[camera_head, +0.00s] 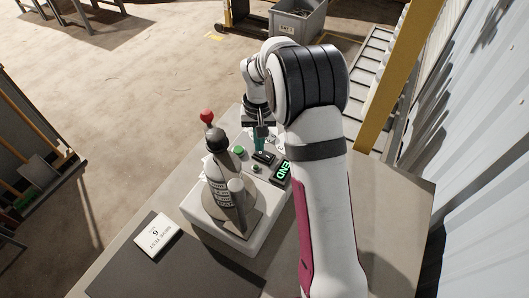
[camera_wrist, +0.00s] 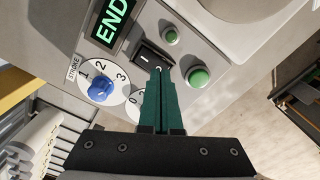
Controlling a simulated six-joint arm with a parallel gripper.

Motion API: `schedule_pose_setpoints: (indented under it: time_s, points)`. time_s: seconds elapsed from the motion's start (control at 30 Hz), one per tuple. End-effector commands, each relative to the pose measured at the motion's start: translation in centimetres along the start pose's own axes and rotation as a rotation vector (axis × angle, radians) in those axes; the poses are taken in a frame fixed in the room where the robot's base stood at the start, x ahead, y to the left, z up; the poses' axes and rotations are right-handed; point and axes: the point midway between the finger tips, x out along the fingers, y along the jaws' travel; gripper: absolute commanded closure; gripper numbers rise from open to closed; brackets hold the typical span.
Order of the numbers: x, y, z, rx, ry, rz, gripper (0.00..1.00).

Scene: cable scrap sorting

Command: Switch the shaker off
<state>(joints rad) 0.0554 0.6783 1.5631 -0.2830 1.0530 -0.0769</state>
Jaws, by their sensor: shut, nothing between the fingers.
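The shaker (camera_head: 235,238) is a pale grey machine on the table, with a dark-capped bottle (camera_head: 219,184) on its plate. Its lit display (camera_wrist: 112,22) reads END in green. Beside it sits a black rocker switch (camera_wrist: 147,57) with a white line mark on the visible part; it also shows in the head view (camera_head: 264,157). My gripper (camera_wrist: 160,72) has its teal fingers together and empty, tips at the near end of the rocker. In the head view my gripper (camera_head: 259,152) points down at the switch. The fingertips hide that end, and I cannot tell whether they press it.
On the panel are a blue stroke dial (camera_wrist: 101,88), a second dial half hidden by my fingers, a small green button (camera_wrist: 171,36) and a larger one (camera_wrist: 198,76). A red knob (camera_head: 207,116) stands behind the bottle.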

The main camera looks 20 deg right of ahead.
Motion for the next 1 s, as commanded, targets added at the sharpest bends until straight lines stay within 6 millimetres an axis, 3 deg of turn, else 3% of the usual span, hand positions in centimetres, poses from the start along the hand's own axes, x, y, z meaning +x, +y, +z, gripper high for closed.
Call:
schedule_pose_setpoints:
  time_s: [1.0]
  points:
    - [1.4,0.0,0.0,0.000,0.000,0.000,1.00]
